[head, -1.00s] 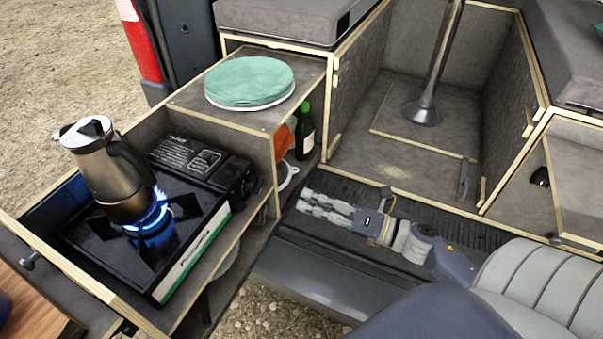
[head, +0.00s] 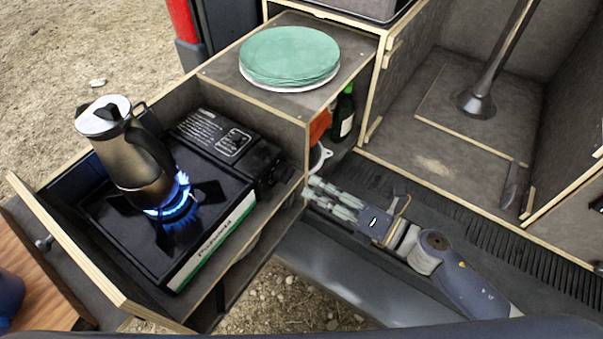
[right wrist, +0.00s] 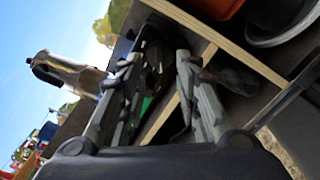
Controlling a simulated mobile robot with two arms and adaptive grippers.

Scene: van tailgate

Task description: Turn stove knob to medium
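The black camping stove (head: 140,237) sits in the pull-out drawer with a blue flame (head: 178,200) burning. A metal kettle (head: 135,160) with a dark handle stands over the burner; it also shows in the right wrist view (right wrist: 70,72). The stove's control end (head: 268,165) is at its right; the knob is too dark and small to make out, so its setting cannot be told. My right gripper (head: 309,190) is open and empty, just right of the drawer's wooden edge. In the right wrist view its two fingers (right wrist: 160,62) are spread apart. My left gripper is not in view.
The drawer's wooden side edge (head: 250,225) lies between my right gripper and the stove. Green plates (head: 290,55) rest on the box above. A green bottle (head: 343,115) and an orange item (head: 320,126) stand in the shelf below. A table leg (head: 490,70) rises behind.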

